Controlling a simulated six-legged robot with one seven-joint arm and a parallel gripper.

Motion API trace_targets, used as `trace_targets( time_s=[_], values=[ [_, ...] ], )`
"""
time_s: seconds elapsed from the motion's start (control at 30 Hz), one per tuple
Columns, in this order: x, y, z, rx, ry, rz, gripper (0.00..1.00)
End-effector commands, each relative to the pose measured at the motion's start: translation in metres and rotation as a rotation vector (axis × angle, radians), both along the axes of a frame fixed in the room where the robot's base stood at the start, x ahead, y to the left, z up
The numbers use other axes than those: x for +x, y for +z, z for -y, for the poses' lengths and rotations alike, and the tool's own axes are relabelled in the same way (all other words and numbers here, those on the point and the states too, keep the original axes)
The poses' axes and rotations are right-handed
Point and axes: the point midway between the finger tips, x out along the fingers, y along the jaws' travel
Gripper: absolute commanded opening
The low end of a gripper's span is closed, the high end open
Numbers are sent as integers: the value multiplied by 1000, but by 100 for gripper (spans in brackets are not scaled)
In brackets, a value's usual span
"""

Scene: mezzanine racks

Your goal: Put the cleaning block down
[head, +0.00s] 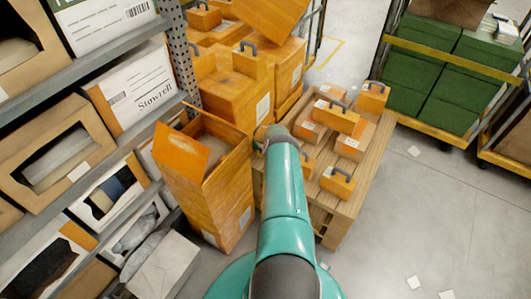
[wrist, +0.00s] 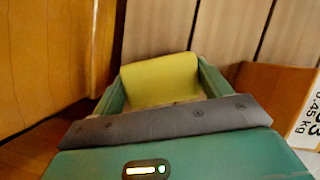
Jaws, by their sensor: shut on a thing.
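The cleaning block appears as a plain yellow-green block (wrist: 160,80) in the wrist view. My gripper (wrist: 158,88) is shut on it, with one green finger at each side. Pale wooden slats (wrist: 220,28) show just beyond the block; I cannot tell whether it touches them. In the head view my teal arm reaches toward the wooden pallet (head: 335,222), and my gripper and the block are hidden behind the arm.
Several orange handled boxes (head: 335,117) stand on the pallet. A tall open orange carton (head: 215,200) is left of my arm. In the wrist view, orange surfaces flank my gripper, including a printed box (wrist: 275,95). Grey floor (head: 440,220) is mostly clear at right.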

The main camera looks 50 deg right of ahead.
Motion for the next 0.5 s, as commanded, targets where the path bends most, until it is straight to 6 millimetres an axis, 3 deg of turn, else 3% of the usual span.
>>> trace_targets(
  time_s=[0.1,0.5],
  values=[
    [0,-13,0,0,-2,1,50],
    [-1,-19,0,0,0,-1,50]
  ],
)
